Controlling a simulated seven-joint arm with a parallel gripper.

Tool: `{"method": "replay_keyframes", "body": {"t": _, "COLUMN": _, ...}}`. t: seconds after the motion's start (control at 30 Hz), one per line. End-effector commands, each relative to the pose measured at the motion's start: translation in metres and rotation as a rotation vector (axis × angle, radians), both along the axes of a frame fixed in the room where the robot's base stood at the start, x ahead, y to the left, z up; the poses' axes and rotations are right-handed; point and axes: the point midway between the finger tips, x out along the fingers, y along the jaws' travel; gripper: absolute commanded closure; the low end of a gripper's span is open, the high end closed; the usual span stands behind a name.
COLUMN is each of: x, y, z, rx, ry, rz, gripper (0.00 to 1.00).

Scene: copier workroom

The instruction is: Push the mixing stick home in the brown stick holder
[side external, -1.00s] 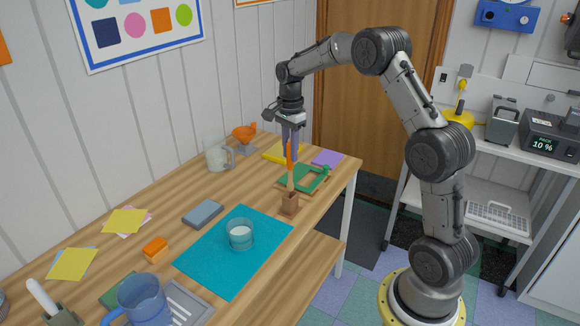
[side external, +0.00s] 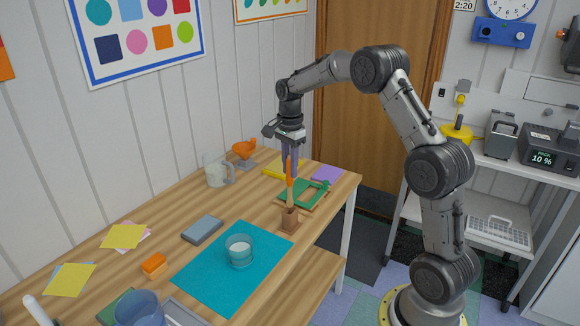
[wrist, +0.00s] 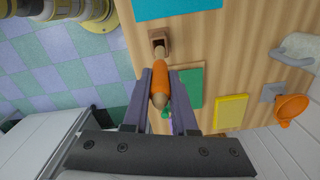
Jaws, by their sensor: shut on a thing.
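The mixing stick has an orange handle (side external: 290,173) and a pale wooden lower part. It stands about upright at the brown stick holder (side external: 289,221), its lower end at the holder's mouth. How deep it sits is unclear. My gripper (side external: 290,174) points down above the holder, shut on the orange handle. In the wrist view the stick (wrist: 160,88) lies between my two fingers, its wooden end over the opening of the holder (wrist: 157,36), with part of the dark opening showing.
A teal mat (side external: 215,275) with a glass cup (side external: 239,251) lies left of the holder. A green frame (side external: 318,190) lies close behind it. A grey block (side external: 202,229), a clear jug (side external: 215,170) and an orange-topped item (side external: 243,149) stand farther left. The table's right edge is near.

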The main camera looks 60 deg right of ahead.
Motion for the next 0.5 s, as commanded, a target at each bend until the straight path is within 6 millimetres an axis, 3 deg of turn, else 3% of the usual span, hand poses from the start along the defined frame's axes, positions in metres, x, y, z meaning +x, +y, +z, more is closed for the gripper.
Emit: {"method": "replay_keyframes", "body": {"t": 0.5, "x": 0.000, "y": 0.000, "z": -0.012, "rx": 0.000, "ry": 0.001, "rz": 0.000, "gripper": 1.00}}
